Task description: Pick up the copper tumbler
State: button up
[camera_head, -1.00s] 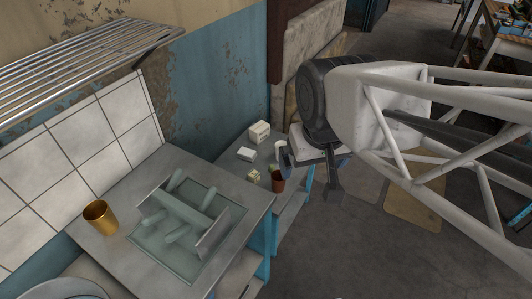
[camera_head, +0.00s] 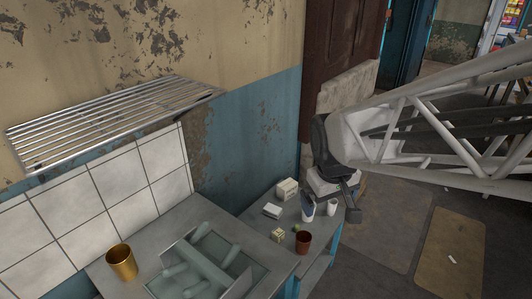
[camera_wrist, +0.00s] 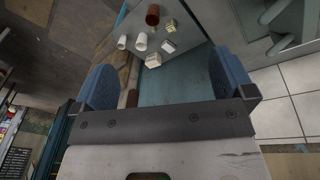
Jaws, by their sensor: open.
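A reddish-brown, copper-toned tumbler (camera_head: 304,242) stands upright near the front edge of a small grey table. In the wrist view it shows at the top (camera_wrist: 153,14), beyond the fingers. A shiny golden metal cup (camera_head: 121,262) stands on the counter at the left in the head view. I cannot tell for certain which of the two is the copper tumbler. My gripper (camera_head: 331,204) is open and empty, above the small table's back right in the head view, apart from the reddish-brown tumbler. Its blue fingers are spread wide in the wrist view (camera_wrist: 165,80).
White cups (camera_wrist: 141,41), a white box (camera_head: 287,189) and small cartons (camera_head: 278,235) stand close to the reddish-brown tumbler. A metal shelf (camera_head: 110,120) hangs above. Floor (camera_head: 390,220) at the right is open.

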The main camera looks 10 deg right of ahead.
jog(key=w+d+f+n, duration=0.25)
jog(key=w+f, duration=0.55)
jog(key=w, duration=0.4)
jog(key=n+g+h, duration=0.1)
jog(key=n+g, duration=0.1)
jog(key=n, duration=0.8)
send_over(304, 240)
jog(key=s+a, duration=0.2)
notch_tip(304, 240, down, 38)
jog(key=shift+s+d+r, duration=0.15)
jog(key=shift+r, duration=0.05)
jog(key=shift+f, duration=0.1)
jog(key=shift+d+f, duration=0.15)
jog(key=shift+f, duration=1.05)
jog(key=shift+s+d+f, duration=0.1)
jog(key=shift+d+f, duration=0.05)
jog(key=shift+f, duration=1.15)
jog(key=shift+s+d+f, duration=0.1)
jog(key=shift+f, duration=1.2)
